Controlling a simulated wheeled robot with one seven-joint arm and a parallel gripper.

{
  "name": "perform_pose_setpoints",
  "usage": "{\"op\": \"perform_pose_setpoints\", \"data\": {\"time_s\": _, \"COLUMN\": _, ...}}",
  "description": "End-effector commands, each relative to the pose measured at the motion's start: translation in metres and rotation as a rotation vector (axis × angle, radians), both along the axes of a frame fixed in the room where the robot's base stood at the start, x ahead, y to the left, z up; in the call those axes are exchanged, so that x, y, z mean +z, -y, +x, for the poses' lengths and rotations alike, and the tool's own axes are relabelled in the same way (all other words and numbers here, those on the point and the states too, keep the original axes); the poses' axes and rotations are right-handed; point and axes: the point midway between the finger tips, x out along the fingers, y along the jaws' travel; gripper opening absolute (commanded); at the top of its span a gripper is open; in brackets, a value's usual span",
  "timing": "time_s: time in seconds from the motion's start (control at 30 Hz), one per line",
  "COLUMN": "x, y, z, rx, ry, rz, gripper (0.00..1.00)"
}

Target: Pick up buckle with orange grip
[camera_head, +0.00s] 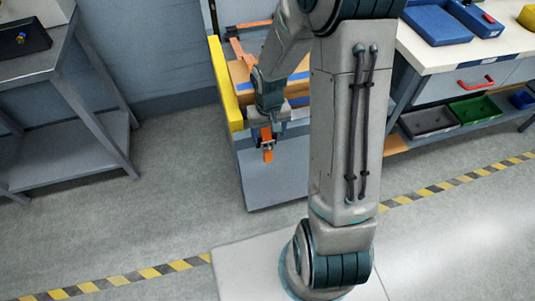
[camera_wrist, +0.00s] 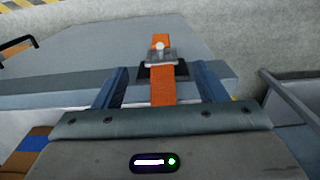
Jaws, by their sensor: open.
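The buckle with orange grip (camera_head: 267,155) hangs at the front of a grey cart in the head view. It has a metal clasp and orange pieces above and below. In the wrist view the buckle (camera_wrist: 162,57) sits in the middle, with its orange strap running between my two blue-grey fingers. My gripper (camera_head: 268,124) is over the upper part of the buckle. In the wrist view my gripper (camera_wrist: 161,84) is open, with a finger on each side of the strap and visible gaps to it.
The grey cart (camera_head: 280,180) has a yellow edge (camera_head: 226,85) and carries a cardboard-brown box with blue and orange straps (camera_head: 240,72). A grey metal table (camera_head: 70,120) stands left. A workbench (camera_head: 450,55) with bins stands right. The floor in front is clear.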

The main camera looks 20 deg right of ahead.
Motion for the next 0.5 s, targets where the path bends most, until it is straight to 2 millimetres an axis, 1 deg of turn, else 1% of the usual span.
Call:
{"op": "perform_pose_setpoints", "data": {"time_s": 0.03, "x": -0.007, "y": 0.000, "z": -0.001, "rx": 0.000, "ry": -0.003, "rz": 0.000, "gripper": 0.65}}
{"op": "perform_pose_setpoints", "data": {"time_s": 0.17, "x": -0.014, "y": 0.000, "z": 0.000, "rx": -0.001, "ry": -0.001, "rz": 0.000, "gripper": 0.65}}
{"op": "perform_pose_setpoints", "data": {"time_s": 0.27, "x": -0.023, "y": -0.001, "z": 0.000, "rx": 0.001, "ry": -0.003, "rz": 0.000, "gripper": 0.65}}
{"op": "perform_pose_setpoints", "data": {"time_s": 0.5, "x": -0.057, "y": -0.002, "z": 0.003, "rx": 0.000, "ry": -0.002, "rz": 0.001, "gripper": 0.65}}
